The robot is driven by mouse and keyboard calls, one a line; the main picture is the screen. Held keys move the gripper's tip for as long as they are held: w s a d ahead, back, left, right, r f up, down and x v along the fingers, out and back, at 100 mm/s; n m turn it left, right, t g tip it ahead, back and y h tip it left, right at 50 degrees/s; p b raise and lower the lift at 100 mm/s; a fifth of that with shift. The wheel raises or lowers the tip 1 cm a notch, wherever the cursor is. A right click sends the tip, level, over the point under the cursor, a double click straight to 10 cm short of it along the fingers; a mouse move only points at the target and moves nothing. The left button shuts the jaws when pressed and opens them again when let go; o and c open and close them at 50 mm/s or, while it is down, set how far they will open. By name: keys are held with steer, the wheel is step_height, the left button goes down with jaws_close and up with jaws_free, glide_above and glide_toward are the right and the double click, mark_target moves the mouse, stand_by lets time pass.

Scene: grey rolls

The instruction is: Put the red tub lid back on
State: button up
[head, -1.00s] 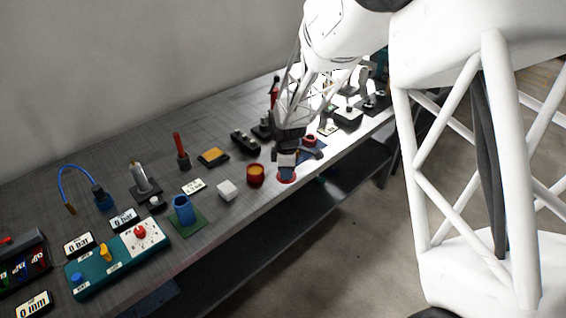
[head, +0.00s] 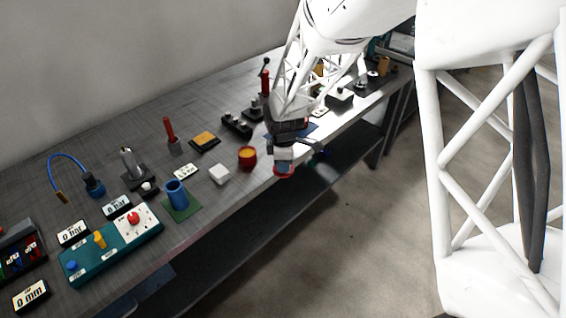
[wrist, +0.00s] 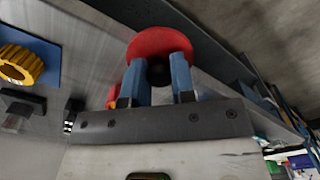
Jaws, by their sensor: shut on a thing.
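The red tub (head: 247,156), with yellow-orange showing inside its open top, stands on the bench near the front edge. My gripper (head: 284,163) is to the right of the tub. It is shut on the red lid (head: 284,173), a round disc held just below the fingers, apart from the tub and near the bench's front edge. In the wrist view the lid (wrist: 165,42) lies beyond the blue fingertips, with a dark knob between them. A small red patch shows left of the fingers; I cannot tell what it is.
A blue cup (head: 176,195) on a green mat and a white block (head: 219,174) stand left of the tub. A black device (head: 237,124) is behind. The bench (head: 130,262) drops off at its front edge. A yellow ribbed part (wrist: 22,65) shows in the wrist view.

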stand_by(0.3)
steer(key=w+a+r+m, duration=0.1)
steer(key=w+a+r, duration=0.5)
steer(key=w+a, duration=0.4)
steer(key=shift+a+m, duration=0.3)
steer(key=shift+a, duration=0.95)
steer(key=shift+f, duration=2.7)
steer(key=shift+f, duration=0.95)
steer(key=o, duration=1)
steer(key=shift+r, duration=0.1)
